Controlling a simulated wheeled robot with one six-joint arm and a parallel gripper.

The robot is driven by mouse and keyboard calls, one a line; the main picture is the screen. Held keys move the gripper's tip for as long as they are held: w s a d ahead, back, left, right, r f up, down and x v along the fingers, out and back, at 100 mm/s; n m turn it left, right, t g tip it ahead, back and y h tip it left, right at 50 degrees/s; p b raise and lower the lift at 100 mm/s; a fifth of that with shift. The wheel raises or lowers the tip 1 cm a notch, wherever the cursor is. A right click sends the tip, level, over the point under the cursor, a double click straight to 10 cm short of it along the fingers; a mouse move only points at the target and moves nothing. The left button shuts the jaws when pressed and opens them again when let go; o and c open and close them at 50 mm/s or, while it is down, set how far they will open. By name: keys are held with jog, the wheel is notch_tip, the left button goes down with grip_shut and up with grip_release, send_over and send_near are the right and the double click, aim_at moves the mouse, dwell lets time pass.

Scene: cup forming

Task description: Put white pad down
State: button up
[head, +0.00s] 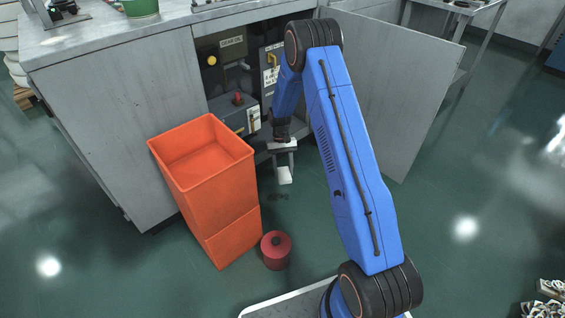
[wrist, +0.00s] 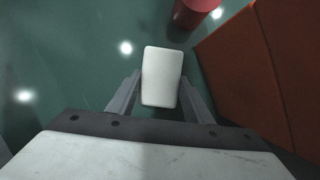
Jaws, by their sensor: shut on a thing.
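The white pad (wrist: 161,77) is a small rounded rectangular block, held between the two fingers of my gripper (wrist: 160,92) in the wrist view. In the head view the pad (head: 284,175) hangs at the lower end of my gripper (head: 284,163), in front of the open cabinet and to the right of the orange bins. Green floor shows around the pad in the wrist view. I cannot tell its exact height above the floor.
Stacked orange bins (head: 228,190) stand left of my gripper, with a red canister (head: 276,250) on the floor beside them. The cabinet (head: 120,120) has its door (head: 390,85) open, with equipment inside.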

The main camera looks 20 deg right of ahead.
jog(key=w+d+f+m+t+y, duration=0.15)
jog(key=w+d+m+t, duration=0.75)
jog(key=w+d+m, duration=1.85)
jog(key=w+a, duration=0.3)
jog(key=w, duration=0.2)
jog(key=w+a+f+m, duration=0.1)
jog(key=w+a, duration=0.2)
jog(key=w, duration=0.2)
jog(key=w+a+f+m, duration=0.1)
jog(key=w+a, duration=0.2)
jog(key=w, duration=0.2)
jog(key=shift+f+m+g+h, duration=0.15)
jog(key=shift+m+g+h, duration=0.1)
jog(key=shift+g, duration=0.05)
jog(key=shift+f, duration=2.2)
jog(key=shift+w+a+f, duration=0.1)
jog(key=shift+w+f, duration=0.05)
jog(key=shift+f, duration=0.1)
